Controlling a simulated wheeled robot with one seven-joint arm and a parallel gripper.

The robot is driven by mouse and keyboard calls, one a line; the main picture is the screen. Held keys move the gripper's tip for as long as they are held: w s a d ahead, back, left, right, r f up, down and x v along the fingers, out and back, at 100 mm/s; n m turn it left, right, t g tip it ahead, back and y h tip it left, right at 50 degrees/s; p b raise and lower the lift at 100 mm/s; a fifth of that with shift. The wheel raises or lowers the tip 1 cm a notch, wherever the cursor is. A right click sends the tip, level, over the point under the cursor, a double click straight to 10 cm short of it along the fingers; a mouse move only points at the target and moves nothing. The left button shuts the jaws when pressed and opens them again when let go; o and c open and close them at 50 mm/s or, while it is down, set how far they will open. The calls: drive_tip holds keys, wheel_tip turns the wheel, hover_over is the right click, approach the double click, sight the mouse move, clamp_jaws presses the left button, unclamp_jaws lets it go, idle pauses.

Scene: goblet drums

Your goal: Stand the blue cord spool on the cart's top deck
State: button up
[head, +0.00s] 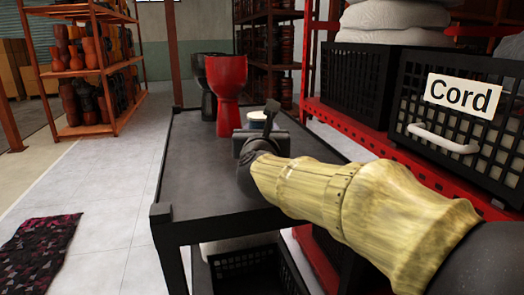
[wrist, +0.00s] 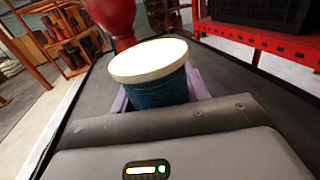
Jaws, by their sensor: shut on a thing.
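The blue cord spool (wrist: 155,88) is upright between the fingers of my gripper (wrist: 160,98), its round white top facing up. In the head view, the spool (head: 257,117) shows only its pale top and a little blue above my gripper (head: 260,132). My gripper is shut on the spool, over the cart's dark top deck (head: 195,170). The spool's bottom is hidden behind my gripper, so I cannot tell whether it touches the deck.
A red goblet drum (head: 226,85) stands on the deck just behind the spool, with a dark drum (head: 207,100) beyond it. The deck's near left part is bare.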

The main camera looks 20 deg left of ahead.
wheel_tip(320, 180, down, 4)
drive_tip(key=shift+f+b, duration=0.25)
drive_tip(key=shift+b, duration=0.7)
drive_tip(key=o, duration=1)
drive_tip(key=shift+o, duration=0.2)
drive_tip(key=shift+r, duration=0.1)
drive_tip(key=p+v, duration=0.1)
drive_tip(key=v, duration=1.1)
